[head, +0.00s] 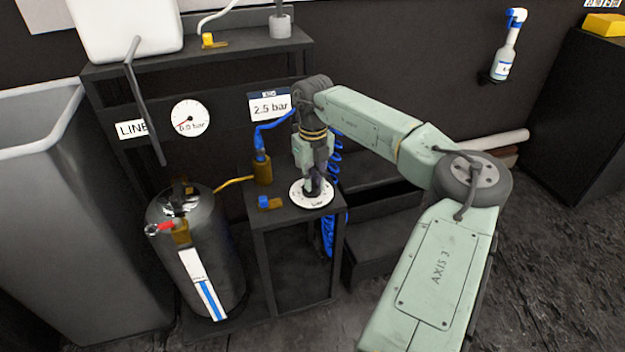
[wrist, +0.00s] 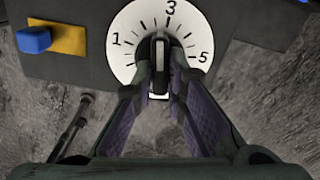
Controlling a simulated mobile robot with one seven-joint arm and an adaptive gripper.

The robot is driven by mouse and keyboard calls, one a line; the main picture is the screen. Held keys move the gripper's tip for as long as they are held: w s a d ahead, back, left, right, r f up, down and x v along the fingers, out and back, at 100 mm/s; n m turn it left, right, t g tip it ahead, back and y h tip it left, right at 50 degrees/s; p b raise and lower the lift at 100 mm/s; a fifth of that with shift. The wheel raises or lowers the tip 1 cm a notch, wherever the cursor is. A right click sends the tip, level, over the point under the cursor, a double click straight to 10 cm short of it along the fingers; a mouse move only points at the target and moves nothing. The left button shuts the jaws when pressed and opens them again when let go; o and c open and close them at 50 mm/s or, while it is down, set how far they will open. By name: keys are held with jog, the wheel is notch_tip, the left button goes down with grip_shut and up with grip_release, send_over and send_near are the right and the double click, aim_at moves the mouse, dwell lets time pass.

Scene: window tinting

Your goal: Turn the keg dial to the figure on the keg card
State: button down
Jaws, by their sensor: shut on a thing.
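The keg card (head: 270,107) on the back panel reads 2.5 bar. The white dial plate (head: 297,196) lies on the small dark stand. In the wrist view the dial plate (wrist: 125,62) shows the figures 1, 3 and 5 with ticks between. The dark knob (wrist: 159,50) at its centre has a pale line pointing roughly up, a little left of the 3; the exact tick is unclear. My gripper (wrist: 160,72) points down and is shut on the knob, a finger on each side. In the head view my gripper (head: 315,184) hides much of the dial.
A round gauge (head: 190,118) reads about 0.0 bar beside a LINE label (head: 132,129). A dark keg (head: 205,260) with a red-handled valve stands left of the stand. A blue-and-yellow fitting (head: 268,203) sits close to the dial. A blue coiled hose (head: 328,232) hangs behind.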

aim_at(313, 182)
jog(key=shift+w+n, duration=0.1)
jog(key=shift+n, duration=0.5)
jog(key=c, duration=1.6)
grip_release()
jog(key=shift+r, duration=0.1)
notch_tip(313, 182, up, 12)
